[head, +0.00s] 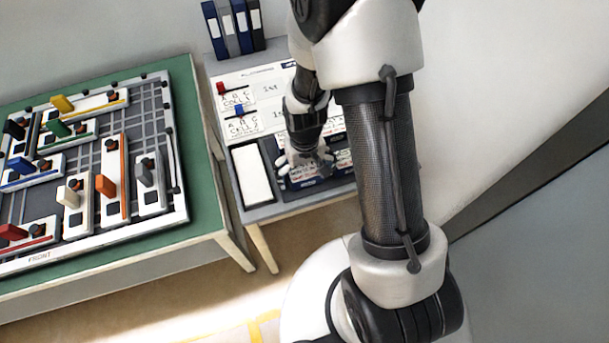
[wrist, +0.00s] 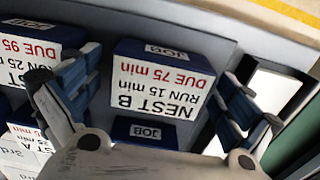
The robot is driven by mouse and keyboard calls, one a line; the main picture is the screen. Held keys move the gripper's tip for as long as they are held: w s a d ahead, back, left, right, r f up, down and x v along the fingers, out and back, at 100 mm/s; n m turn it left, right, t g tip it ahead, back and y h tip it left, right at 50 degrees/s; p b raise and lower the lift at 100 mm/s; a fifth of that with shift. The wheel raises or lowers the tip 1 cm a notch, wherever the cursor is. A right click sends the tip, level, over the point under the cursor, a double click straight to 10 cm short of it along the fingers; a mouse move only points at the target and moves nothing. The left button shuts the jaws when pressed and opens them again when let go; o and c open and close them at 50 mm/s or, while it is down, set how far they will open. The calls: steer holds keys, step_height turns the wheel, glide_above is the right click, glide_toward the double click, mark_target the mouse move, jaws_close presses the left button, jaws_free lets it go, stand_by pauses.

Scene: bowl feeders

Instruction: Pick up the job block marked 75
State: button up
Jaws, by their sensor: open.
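The job block marked 75 (wrist: 164,75) is in the middle of the wrist view. It is blue with a white card reading "DUE 75 min, RUN 15 min, NEST B", upside down in this view. My gripper (wrist: 161,78) is open, with one finger to the left and one to the right of this block. I cannot tell whether either finger touches it. In the head view my gripper (head: 305,160) is low over the dark tray (head: 292,186) of job blocks and hides part of them; the numbers are not readable there.
In the wrist view, a block marked 95 (wrist: 35,45) is close to the left finger. Another job block (wrist: 145,132) lies nearer my palm, and one marked NEST A (wrist: 25,140) is lower left. A white pad (head: 252,175) lies left of the tray. Binders (head: 232,28) stand behind.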

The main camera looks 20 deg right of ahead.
steer(key=shift+r, duration=0.1)
steer(key=c, duration=1.2)
